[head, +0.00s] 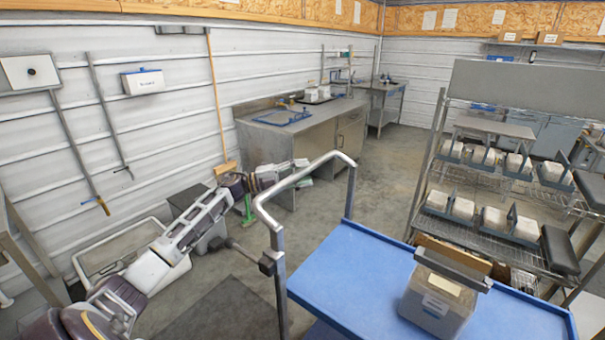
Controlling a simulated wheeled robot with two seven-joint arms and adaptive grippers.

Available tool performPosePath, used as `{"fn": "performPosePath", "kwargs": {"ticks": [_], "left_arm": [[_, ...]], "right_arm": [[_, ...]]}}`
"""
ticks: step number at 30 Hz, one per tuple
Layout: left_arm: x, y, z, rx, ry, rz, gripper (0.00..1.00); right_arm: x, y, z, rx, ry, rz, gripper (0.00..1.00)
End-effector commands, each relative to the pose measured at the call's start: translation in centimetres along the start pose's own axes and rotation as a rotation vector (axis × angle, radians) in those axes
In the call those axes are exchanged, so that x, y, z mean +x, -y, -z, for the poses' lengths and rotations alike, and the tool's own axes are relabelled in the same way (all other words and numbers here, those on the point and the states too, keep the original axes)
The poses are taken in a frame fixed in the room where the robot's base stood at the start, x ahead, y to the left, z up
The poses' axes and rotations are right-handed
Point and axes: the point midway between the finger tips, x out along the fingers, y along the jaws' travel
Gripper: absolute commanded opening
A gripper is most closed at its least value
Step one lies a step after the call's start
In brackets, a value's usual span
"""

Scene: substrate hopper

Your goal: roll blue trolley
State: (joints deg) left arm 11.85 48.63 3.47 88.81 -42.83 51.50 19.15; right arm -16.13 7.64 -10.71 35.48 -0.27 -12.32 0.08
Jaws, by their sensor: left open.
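The blue trolley (375,268) stands at the bottom right, with a flat blue top and a bent grey metal handle (300,180) rising at its left end. My left arm reaches in from the lower left. Its gripper (298,172) is at the upper bar of the handle, with the jaws open. The bar crosses in front of part of it, so I cannot tell whether the fingers touch it. A clear-sided container (432,305) with a grey top bar and labels stands on the trolley top. My right gripper is not in view.
A wire rack (425,190) with several white blocks in blue trays stands right behind the trolley. A broom (216,105) leans on the left wall. Open concrete floor (385,185) lies between counter and rack.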

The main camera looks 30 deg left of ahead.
Motion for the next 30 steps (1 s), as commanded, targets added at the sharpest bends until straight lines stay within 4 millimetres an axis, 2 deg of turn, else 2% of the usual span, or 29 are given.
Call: {"fn": "performPosePath", "kwargs": {"ticks": [10,21,30], "left_arm": [[0.19,-0.04,0.01,-0.001,0.000,0.000,0.44],[0.18,-0.04,0.02,-0.001,0.000,0.000,0.00],[0.24,-0.08,0.09,-0.001,-0.001,-0.001,0.00]], "right_arm": [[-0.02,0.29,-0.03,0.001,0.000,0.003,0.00],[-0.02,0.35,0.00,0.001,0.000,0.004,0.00],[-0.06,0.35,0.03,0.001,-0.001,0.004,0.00]]}}
